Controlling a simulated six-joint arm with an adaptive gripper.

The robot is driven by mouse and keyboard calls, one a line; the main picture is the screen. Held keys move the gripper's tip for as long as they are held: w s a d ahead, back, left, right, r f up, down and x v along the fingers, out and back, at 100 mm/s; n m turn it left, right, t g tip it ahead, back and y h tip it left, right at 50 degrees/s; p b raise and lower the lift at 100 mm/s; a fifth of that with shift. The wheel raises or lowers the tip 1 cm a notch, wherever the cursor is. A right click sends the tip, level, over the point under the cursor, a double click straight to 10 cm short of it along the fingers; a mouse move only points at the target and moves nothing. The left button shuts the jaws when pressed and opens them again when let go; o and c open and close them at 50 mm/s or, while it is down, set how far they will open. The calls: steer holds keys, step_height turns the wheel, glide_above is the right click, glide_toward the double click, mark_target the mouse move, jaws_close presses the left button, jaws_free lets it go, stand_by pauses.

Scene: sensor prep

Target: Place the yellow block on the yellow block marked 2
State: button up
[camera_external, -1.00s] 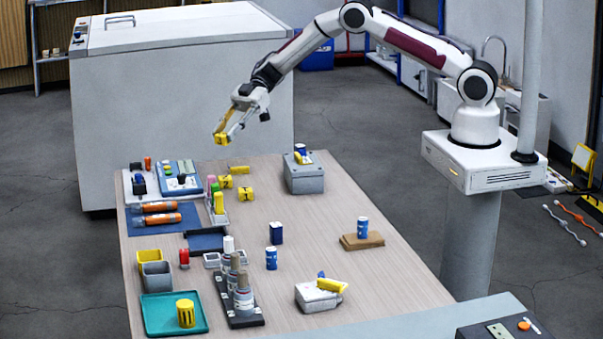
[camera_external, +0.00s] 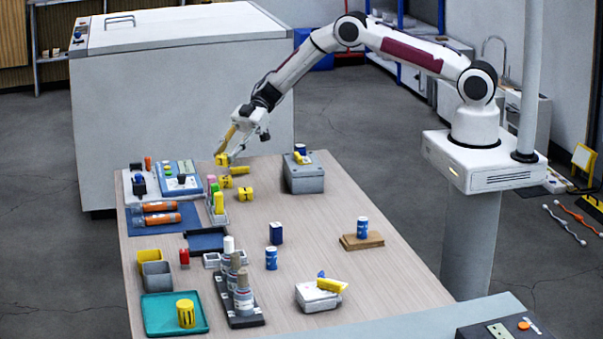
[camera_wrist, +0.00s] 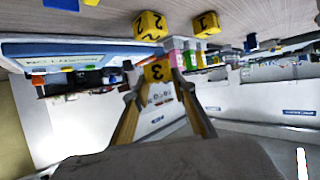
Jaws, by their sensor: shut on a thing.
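My gripper (camera_external: 229,154) is shut on a yellow block (camera_external: 221,160) and holds it above the far end of the table. In the wrist view, my fingers (camera_wrist: 158,82) grip this block (camera_wrist: 158,70), and its face shows a 3. The yellow block marked 2 (camera_wrist: 149,26) is apart from the held block, higher in the wrist view. Another yellow block, marked 1 (camera_wrist: 206,24), is to its right.
A grey box (camera_external: 304,178) is to the right.

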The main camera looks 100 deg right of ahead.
mark_target(228, 163)
steer(key=shift+f, duration=1.85)
steer(key=shift+f, duration=0.15)
steer(key=o, duration=0.9)
steer(key=shift+o, duration=0.2)
steer(key=shift+r, duration=0.2)
steer(key=v, duration=1.2)
steer(key=shift+a, duration=0.1)
